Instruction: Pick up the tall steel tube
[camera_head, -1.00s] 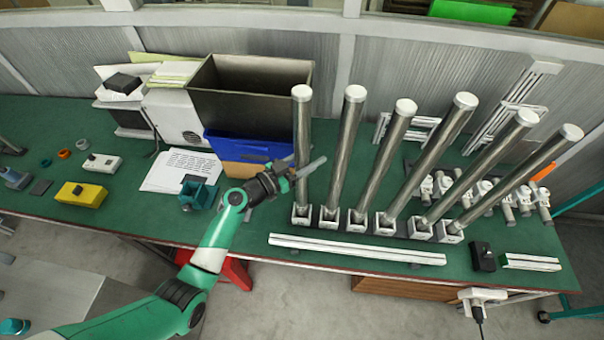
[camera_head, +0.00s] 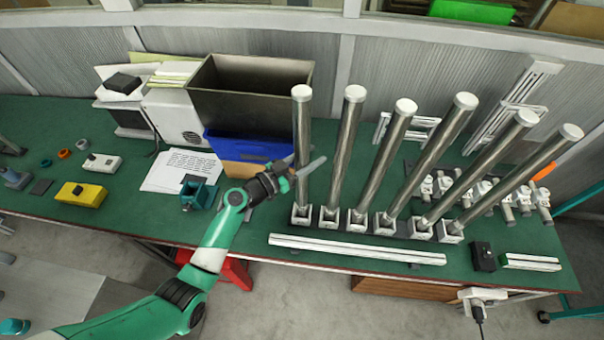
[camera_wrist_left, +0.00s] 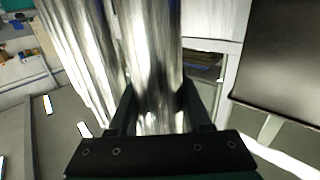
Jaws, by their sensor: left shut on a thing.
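Several tall steel tubes with white caps stand in a row in small white bases on the green bench. The leftmost steel tube (camera_head: 303,130) is close to upright. My left gripper (camera_head: 303,168) is shut on this tube at about its middle, one finger showing in front of it. In the left wrist view the shiny tube (camera_wrist_left: 156,65) stands between the two dark fingers (camera_wrist_left: 160,105), with other tubes just beside it. The tube's foot is still at its white base (camera_head: 301,215). My right gripper is not in view.
The neighbouring tube (camera_head: 345,140) stands close to the right. A blue bin (camera_head: 235,145) and a large metal box (camera_head: 250,95) are behind my gripper. A white rail (camera_head: 355,250) lies along the bench's front edge. Space above the tubes is clear.

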